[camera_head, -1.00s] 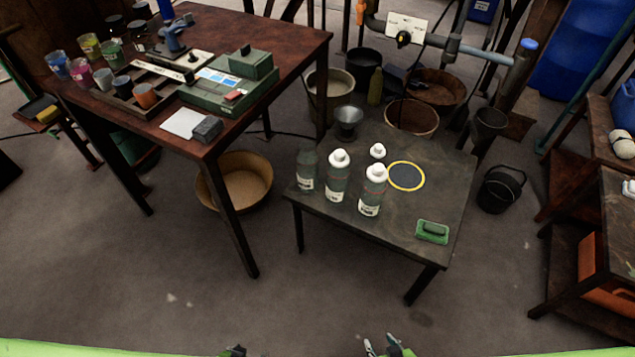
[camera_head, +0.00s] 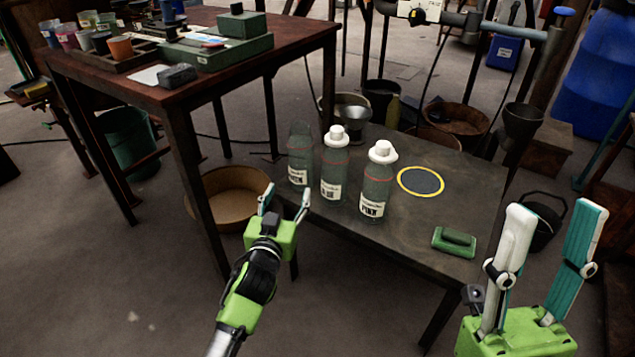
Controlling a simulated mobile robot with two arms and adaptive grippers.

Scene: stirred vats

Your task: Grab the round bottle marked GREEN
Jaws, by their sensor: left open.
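Three round grey-green bottles stand upright in a row on the low dark table (camera_head: 415,220). The left bottle (camera_head: 301,158) has no white cap showing; its label is small and seems to end in "EEN". The middle bottle (camera_head: 334,165) has a white cap and a label too small to read surely. The right bottle (camera_head: 376,183) has a white cap and a label reading PINK. My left gripper (camera_head: 286,200) is open and empty, just in front of the left bottle, its fingers pointing towards it. My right gripper (camera_head: 553,218) is open and empty at the right front.
A yellow-ringed dark disc (camera_head: 420,181) and a green block (camera_head: 454,242) lie on the low table, right of the bottles. A metal funnel-like cup (camera_head: 350,112) is behind the bottles. A taller wooden table (camera_head: 290,42) stands at left, a tan basin (camera_head: 228,203) below it.

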